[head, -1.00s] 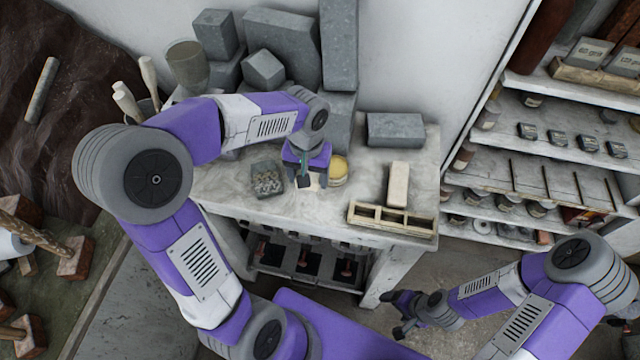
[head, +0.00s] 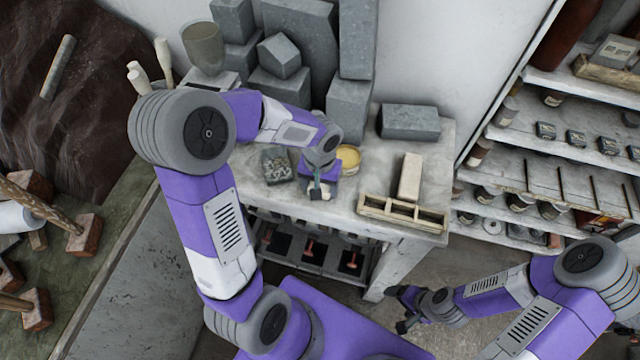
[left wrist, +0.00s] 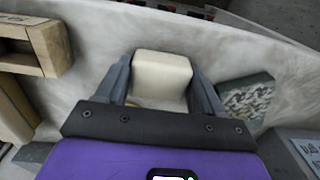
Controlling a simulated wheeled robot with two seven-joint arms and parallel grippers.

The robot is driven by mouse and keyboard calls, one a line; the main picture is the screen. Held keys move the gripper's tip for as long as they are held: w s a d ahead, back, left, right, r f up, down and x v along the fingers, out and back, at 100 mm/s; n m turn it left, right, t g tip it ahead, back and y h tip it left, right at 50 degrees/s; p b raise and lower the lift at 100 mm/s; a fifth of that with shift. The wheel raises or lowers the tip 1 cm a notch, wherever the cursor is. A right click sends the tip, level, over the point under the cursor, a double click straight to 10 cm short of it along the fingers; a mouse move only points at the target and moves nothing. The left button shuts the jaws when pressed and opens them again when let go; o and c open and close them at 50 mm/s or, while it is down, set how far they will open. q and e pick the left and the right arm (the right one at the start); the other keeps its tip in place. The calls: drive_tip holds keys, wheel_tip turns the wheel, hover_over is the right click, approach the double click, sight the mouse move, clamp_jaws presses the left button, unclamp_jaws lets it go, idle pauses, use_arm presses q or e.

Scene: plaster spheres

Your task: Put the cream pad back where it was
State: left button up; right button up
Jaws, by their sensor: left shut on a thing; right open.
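The cream pad (left wrist: 161,78) is a pale block between the two fingers of my left gripper (left wrist: 163,92) in the left wrist view. The fingers are shut on its sides. In the head view my left gripper (head: 320,191) is over the front part of the stone-topped bench, and only a small pale bit of the pad (head: 327,190) shows beside it. I cannot tell whether the pad touches the bench. My right gripper (head: 406,309) is open and empty, low in front of the bench.
A dark tray of chips (head: 278,165) is left of my left gripper; a yellow-topped tub (head: 348,156) is just behind it. Grey blocks (head: 349,107) fill the back. Shelves (head: 560,150) stand at right.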

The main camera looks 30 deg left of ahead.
use_arm(q)
drive_tip(key=shift+f, duration=0.1)
drive_tip(key=o, duration=1.1)
wheel_tip(320, 180, up, 12)
drive_tip(key=shift+r+p, duration=0.15)
drive_tip(key=shift+p, duration=0.65)
